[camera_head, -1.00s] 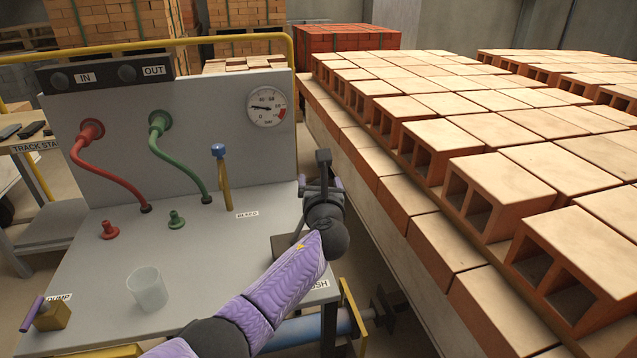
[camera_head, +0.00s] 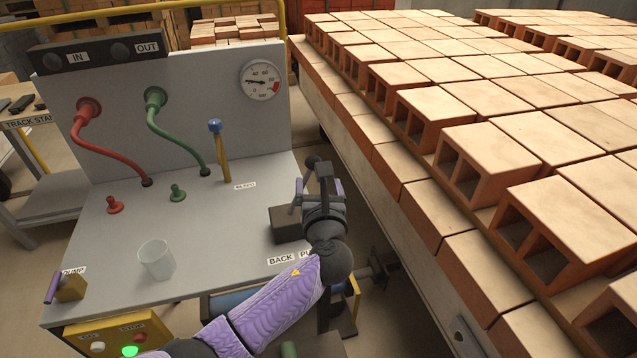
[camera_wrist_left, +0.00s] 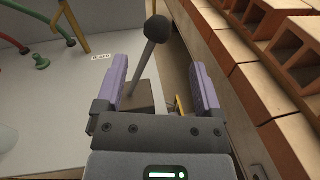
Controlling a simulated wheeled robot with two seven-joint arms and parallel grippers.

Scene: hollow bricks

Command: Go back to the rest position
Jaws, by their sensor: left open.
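My left gripper (camera_head: 318,184) is in the head view at the right edge of the grey panel bench. Its arm comes in from the bottom. In the left wrist view its two purple-padded fingers (camera_wrist_left: 160,85) stand apart, and nothing is held between them. A dark lever with a round black knob (camera_wrist_left: 158,28) rises from a dark block, and in that view it appears between and beyond the fingers. In the head view the knob (camera_head: 312,161) shows just above the gripper, and the dark block (camera_head: 287,226) sits on the bench. My right gripper is not in view.
Stacked hollow bricks (camera_head: 470,160) on a long bed fill the right side, close to the gripper. The bench (camera_head: 215,230) carries a clear cup (camera_head: 156,260), red hose (camera_head: 105,150), green hose (camera_head: 180,132) and blue-topped bleed lever (camera_head: 218,150). A gauge (camera_head: 261,80) is on the back panel.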

